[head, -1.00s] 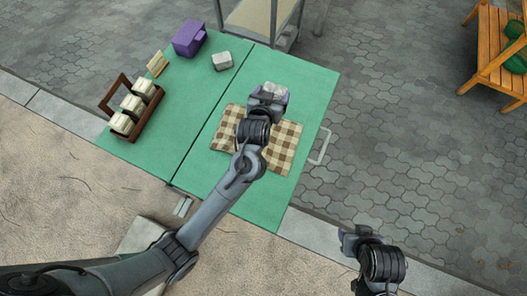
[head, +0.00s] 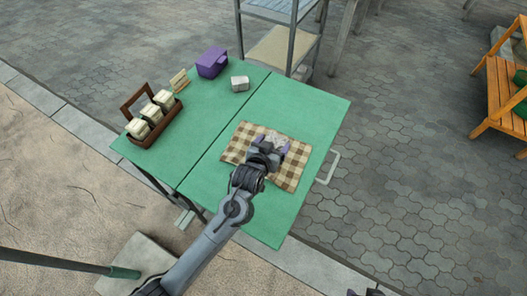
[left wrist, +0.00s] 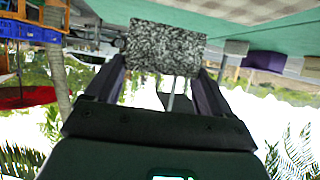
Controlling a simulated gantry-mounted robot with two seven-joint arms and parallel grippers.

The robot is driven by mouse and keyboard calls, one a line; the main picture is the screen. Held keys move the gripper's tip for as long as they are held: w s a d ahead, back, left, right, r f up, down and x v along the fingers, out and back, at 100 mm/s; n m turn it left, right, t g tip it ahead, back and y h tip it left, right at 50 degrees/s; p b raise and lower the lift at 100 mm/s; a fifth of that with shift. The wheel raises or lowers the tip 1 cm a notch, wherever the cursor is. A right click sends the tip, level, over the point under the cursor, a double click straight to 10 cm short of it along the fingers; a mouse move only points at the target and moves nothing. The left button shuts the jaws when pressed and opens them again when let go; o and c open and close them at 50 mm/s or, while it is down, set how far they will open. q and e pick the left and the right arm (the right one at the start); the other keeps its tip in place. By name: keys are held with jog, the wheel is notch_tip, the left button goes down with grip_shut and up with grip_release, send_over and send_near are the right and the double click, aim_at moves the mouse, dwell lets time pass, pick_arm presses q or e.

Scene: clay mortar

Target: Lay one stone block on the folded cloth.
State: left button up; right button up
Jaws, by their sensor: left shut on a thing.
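My left gripper (head: 269,148) is shut on a grey speckled stone block (head: 278,138), over the back part of the brown-and-cream checked cloth (head: 291,177). The cloth lies flat on the green table (head: 318,112). In the left wrist view the held stone block (left wrist: 166,46) sits between the two fingertips. I cannot tell whether it touches the cloth. A second, pale grey stone block (head: 239,83) stands on the table near the back edge. Only a sliver of my right gripper (head: 366,292) shows at the bottom edge, so its fingers are hidden.
A purple box (head: 212,62), a small tan stand (head: 179,80) and a brown wooden carrier (head: 159,134) with pale blocks stand on the left half of the table. A metal shelf (head: 284,48) stands behind it. The table's front right is clear.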

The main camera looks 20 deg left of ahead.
pick_arm(q)
jog(key=shift+w+a+f+b, duration=0.25)
jog(key=shift+a+f+b, duration=0.3)
jog(key=shift+f, duration=0.5)
jog(key=shift+w+a+f+b, duration=0.25)
jog(key=shift+a+f+b, duration=0.2)
jog(key=shift+a+f, duration=0.4)
jog(key=shift+w+a+f+b, duration=0.25)
jog(key=shift+a+f+b, duration=0.25)
jog(key=shift+f, duration=0.7)
jog(key=shift+d, duration=0.1)
jog(key=shift+f, duration=0.65)
jog(key=o, duration=1.4)
jog(key=shift+f, duration=0.1)
